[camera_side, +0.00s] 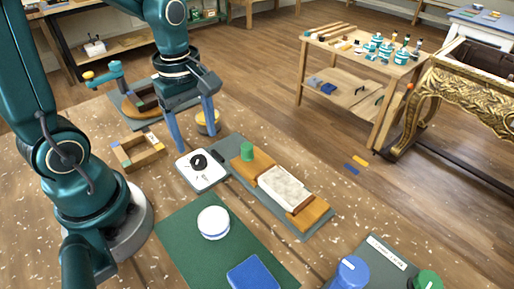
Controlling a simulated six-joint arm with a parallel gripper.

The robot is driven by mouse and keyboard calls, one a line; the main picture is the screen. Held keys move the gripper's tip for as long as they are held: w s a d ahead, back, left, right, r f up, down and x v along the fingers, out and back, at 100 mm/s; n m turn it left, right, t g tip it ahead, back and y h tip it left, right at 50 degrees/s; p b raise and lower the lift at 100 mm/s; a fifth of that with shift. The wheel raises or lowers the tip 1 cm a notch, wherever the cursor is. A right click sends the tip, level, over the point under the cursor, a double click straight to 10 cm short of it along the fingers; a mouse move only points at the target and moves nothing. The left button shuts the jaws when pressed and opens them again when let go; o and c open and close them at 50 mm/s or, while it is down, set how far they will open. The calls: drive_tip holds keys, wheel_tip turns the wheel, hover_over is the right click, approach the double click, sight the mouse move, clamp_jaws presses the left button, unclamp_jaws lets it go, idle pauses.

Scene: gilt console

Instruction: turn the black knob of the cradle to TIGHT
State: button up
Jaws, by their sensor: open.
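The black knob (199,162) sits on a white plate (191,180) at the near-left end of the cradle (319,214). Small dark marks show on the plate beside the knob, too small to read, so I cannot tell its setting. The cradle has a grey base, wooden blocks and a green cylinder (247,152), with a whitish carved piece (284,187) between the blocks. My gripper (195,144) has two blue fingers pointing down, apart and empty. It shows just above and behind the knob in the picture; I cannot tell whether it touches the plate.
A small wooden tray (124,163) and a round tan-topped pot (208,118) stand near my gripper. A green mat (180,235) holds a white round tub (213,222) and a blue block (257,274). Blue (350,272) and green (427,280) knobs or lids stand front right.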

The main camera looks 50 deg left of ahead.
sight(198, 159)
drive_tip(key=shift+s+a+f, duration=0.2)
drive_tip(key=shift+f, duration=2.8)
clamp_jaws()
